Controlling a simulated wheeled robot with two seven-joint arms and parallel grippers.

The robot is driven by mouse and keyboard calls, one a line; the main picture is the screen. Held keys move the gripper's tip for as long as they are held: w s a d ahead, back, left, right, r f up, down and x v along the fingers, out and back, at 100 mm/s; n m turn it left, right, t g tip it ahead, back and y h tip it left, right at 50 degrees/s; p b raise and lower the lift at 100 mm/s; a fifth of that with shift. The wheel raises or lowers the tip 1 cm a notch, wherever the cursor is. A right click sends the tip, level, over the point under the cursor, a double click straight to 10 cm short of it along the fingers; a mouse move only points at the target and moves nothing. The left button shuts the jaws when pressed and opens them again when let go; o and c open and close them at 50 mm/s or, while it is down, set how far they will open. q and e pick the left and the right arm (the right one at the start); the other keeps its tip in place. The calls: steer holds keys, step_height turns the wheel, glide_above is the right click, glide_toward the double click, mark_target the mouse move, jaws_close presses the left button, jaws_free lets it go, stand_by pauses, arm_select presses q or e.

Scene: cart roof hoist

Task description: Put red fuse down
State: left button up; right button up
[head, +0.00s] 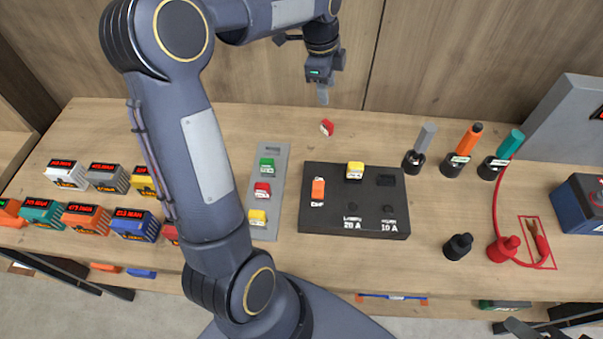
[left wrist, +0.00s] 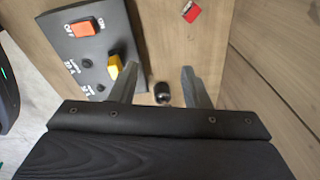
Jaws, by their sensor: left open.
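A red fuse (head: 327,127) lies on the bare wooden table behind the black fuse panel; it also shows at the top of the left wrist view (left wrist: 191,12). My left gripper (head: 322,97) is open and empty, up behind and above that fuse, apart from it. In the left wrist view its two fingers (left wrist: 158,88) stand wide apart with nothing between them. Another red fuse (head: 262,190) sits in the grey fuse strip (head: 283,155) between a green and a yellow one. My right gripper is not seen.
The black fuse panel (head: 330,222) holds an orange switch (head: 318,189) and a yellow fuse (head: 355,170); its right socket (head: 386,181) is empty. Coloured posts, a red cable (head: 496,200) and a blue box (head: 583,203) stand right. Several labelled boxes stand left. Table around the loose fuse is clear.

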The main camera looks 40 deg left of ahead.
arm_select(q)
steer(key=s+d+r+n+t+h, duration=0.1)
steer(key=s+d+r+n, duration=0.2)
steer(key=s, duration=0.4)
steer(key=s+d+r+n+t, duration=0.1)
steer(key=s+d+n, duration=0.2)
steer(key=s+n, duration=0.35)
steer(key=s+d+f+n+t+h, duration=0.1)
steer(key=s+d+f+n, duration=0.1)
steer(key=s, duration=0.4)
steer(key=s+d+f+n+h, duration=0.1)
steer(key=s+d+f+n, duration=0.1)
steer(key=s, duration=0.5)
steer(key=d+n, duration=0.1)
steer(key=n, duration=0.1)
steer(key=shift+d+f+n+t, duration=0.25)
steer(key=shift+d+n+t, duration=0.1)
steer(key=shift+t, duration=0.05)
steer(key=shift+s, duration=0.1)
